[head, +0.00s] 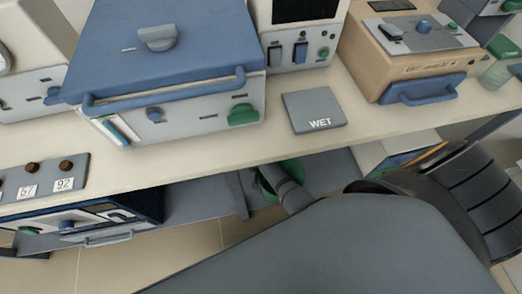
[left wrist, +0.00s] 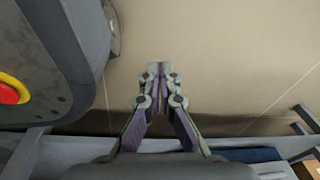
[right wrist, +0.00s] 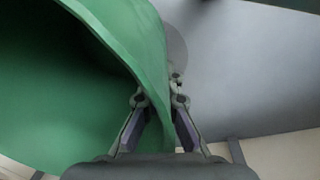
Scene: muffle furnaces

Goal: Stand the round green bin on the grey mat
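The grey mat (head: 314,108), marked WET, lies flat and bare on the worktop between the blue-topped furnace and the beige unit. The round green bin (head: 293,169) is below the worktop edge in the head view, largely hidden by my right arm and the worktop. In the right wrist view the bin (right wrist: 60,85) fills the left side, and its wall passes between the fingers of my right gripper (right wrist: 165,88). Those fingers are closed on the wall near its rim. My left gripper (left wrist: 159,70) is shut and empty over bare floor, outside the head view.
A blue-topped furnace (head: 165,45) stands left of the mat and a beige unit (head: 405,45) right of it. The worktop front edge (head: 220,155) lies between bin and mat. A lower shelf (head: 205,195) is beneath.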

